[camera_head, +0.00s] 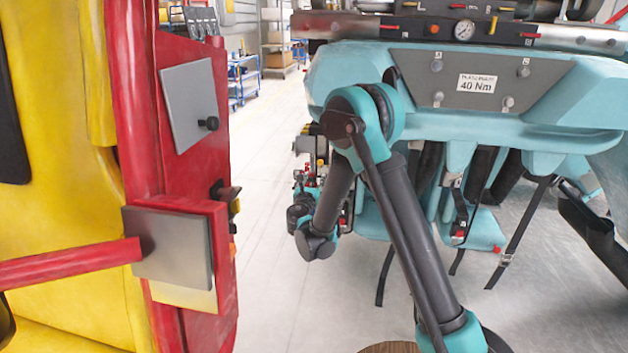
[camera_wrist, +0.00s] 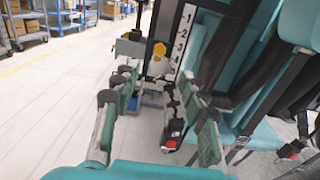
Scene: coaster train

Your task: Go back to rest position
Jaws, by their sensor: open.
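My gripper (camera_wrist: 155,88) shows in the wrist view with its green-padded fingers spread apart. It is open, and I see nothing held between the fingers.
A red and yellow train body (camera_head: 180,130) with grey plates and a red bar (camera_head: 70,265) stands close on the left. A panel marked 40 Nm (camera_head: 477,83) is above the seats. Dark straps hang at the right. Pale floor (camera_head: 265,200) is clear between train and seats; shelves stand far behind.

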